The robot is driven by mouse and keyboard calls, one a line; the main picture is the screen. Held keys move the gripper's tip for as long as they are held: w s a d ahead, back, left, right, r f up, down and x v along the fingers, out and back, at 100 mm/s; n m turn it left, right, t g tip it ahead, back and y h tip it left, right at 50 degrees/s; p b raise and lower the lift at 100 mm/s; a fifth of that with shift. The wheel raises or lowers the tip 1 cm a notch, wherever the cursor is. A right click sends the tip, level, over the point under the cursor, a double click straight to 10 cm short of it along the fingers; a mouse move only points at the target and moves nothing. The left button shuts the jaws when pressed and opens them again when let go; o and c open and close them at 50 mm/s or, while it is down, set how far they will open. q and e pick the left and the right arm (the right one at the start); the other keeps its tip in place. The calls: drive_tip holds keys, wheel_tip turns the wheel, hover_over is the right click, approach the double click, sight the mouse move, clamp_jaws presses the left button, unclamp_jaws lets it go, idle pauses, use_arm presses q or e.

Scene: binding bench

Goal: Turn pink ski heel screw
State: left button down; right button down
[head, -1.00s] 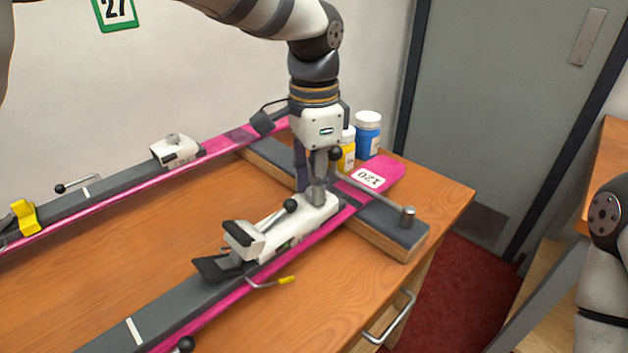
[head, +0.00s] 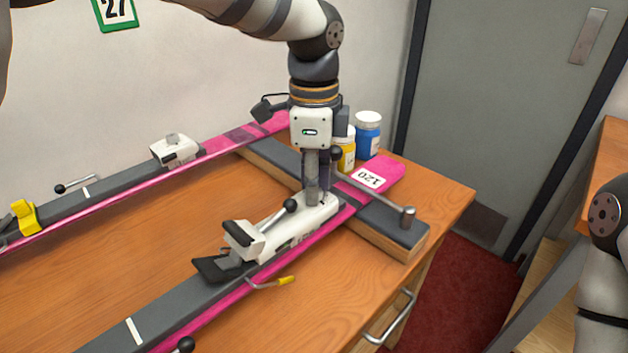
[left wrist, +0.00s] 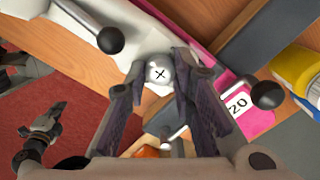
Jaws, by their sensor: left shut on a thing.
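The near pink ski (head: 215,304) lies on the bench with a white binding heel piece (head: 300,226) on it. My left gripper (head: 318,198) points down at the far end of this heel piece. In the left wrist view, a round silver screw head (left wrist: 160,74) with a dark cross sits between the fingers of my left gripper (left wrist: 160,70), which is shut on it. In the head view the fingers hide the screw. The pink ski's tip also shows in the left wrist view, with a white "120" label (left wrist: 238,105).
A second pink ski (head: 230,142) with a white binding piece (head: 174,150) lies behind. A blue bottle (head: 368,135) and a yellow bottle (head: 346,155) stand behind the gripper. Bare wood (head: 150,220) lies between the skis.

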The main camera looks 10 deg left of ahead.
idle(0.3)
use_arm(q)
drive_tip(key=c, duration=1.6)
unclamp_jaws()
drive_tip(key=shift+c, duration=0.2)
wheel_tip(320, 180, up, 12)
